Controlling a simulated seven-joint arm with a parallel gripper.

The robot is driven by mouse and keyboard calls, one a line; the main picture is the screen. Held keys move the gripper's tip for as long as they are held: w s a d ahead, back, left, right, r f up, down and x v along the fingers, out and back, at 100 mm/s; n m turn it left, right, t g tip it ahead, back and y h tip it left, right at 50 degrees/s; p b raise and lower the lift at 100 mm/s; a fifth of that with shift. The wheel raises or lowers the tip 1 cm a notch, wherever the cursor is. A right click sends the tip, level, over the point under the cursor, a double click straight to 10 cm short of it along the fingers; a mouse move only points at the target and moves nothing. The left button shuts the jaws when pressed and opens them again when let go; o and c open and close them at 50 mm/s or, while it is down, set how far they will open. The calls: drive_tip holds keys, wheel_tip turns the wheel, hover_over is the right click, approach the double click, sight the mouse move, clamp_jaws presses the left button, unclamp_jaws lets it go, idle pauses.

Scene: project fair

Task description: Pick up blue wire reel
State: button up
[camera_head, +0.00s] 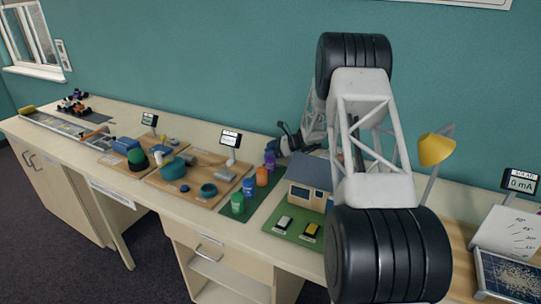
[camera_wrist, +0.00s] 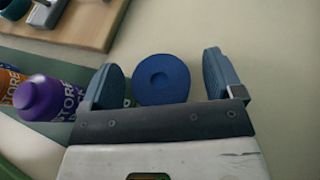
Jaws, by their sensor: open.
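The blue wire reel (camera_wrist: 160,79) shows in the wrist view as a round blue disc with a dimple in its middle. My gripper (camera_wrist: 165,76) is open, with one finger on each side of the reel. Gaps show between the reel and both fingers, the wider one on the right. I cannot tell how far the reel is in depth from the fingertips. In the head view my gripper (camera_head: 284,139) is small and dark near the back wall, behind the bottles; I cannot make out the reel there.
A purple bottle (camera_wrist: 40,98) stands close left of my gripper, with an orange bottle (camera_wrist: 10,84) beside it. A wooden board (camera_wrist: 84,24) lies at upper left. A model house (camera_head: 308,184) stands on a green mat. The counter right of the reel is clear.

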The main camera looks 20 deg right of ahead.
drive_tip(key=c, duration=1.1)
drive_tip(key=shift+o, duration=0.2)
drive_tip(key=shift+r, duration=5.05)
